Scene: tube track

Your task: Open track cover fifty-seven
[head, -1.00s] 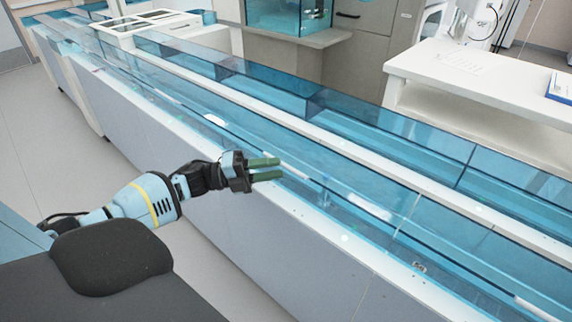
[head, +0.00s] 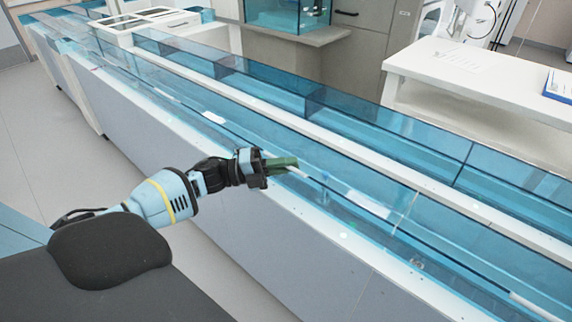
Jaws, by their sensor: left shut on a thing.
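The tube track (head: 225,205) is a long white and grey bench topped with transparent blue covers, running from the upper left to the lower right. The near-side cover (head: 345,176) at my gripper is a clear blue panel that lies along the track. No number can be read on it. My left gripper (head: 292,163) reaches in from the left over the track's near edge. Its green fingers are together, shut on the edge of this cover. The fingers hide the gripped spot. My right gripper is out of view.
A second row of taller blue panels (head: 350,112) runs along the track's far side. A white table (head: 490,80) with a paper and a blue item stands behind at the right. The grey floor (head: 45,130) is clear at the left.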

